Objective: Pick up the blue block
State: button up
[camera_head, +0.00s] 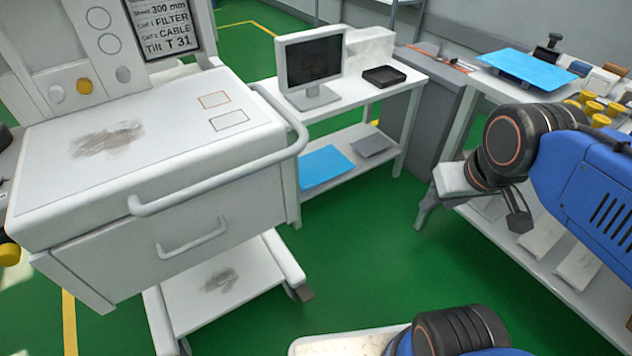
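I cannot tell any one thing as the blue block for certain. A small dark blue item (579,68) lies on the right bench, too small to make out. A flat bright blue slab (528,68) lies on the same bench, left of it. My blue arm comes in from the right, its black joint in front of the bench. A pale grey piece at the end of my arm seems to be my gripper (428,208), pointing down, low at the bench's left end and apart from these blue things. Its fingers are not clear enough to show open or shut.
A white cart (160,150) with drawers fills the left. A white desk (350,95) holds a monitor (311,62) and a black tray (384,76); a blue sheet (325,167) lies on its lower shelf. Yellow-capped containers (594,109) stand on the right bench. Green floor between is clear.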

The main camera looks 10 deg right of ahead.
aim_at(577, 67)
jog(key=i+l, duration=0.2)
jog(key=i, duration=0.15)
jog(key=i+l+z, duration=0.1)
jog(key=i, duration=0.3)
jog(key=l+z, duration=0.1)
jog(key=z, duration=1.25)
jog(key=k, duration=0.5)
jog(key=k+u, duration=0.15)
jog(key=u, duration=1.05)
jog(key=l+u, duration=0.15)
jog(key=u, duration=0.25)
jog(key=l+u, duration=0.1)
jog(key=u, duration=0.3)
jog(key=l+u, duration=0.15)
jog(key=u, duration=0.3)
jog(key=l+u, duration=0.1)
jog(key=u, duration=0.3)
jog(key=i+l, duration=0.1)
jog(key=l, duration=0.2)
jog(key=i+l, duration=0.1)
jog(key=l, duration=0.15)
jog(key=u, duration=0.05)
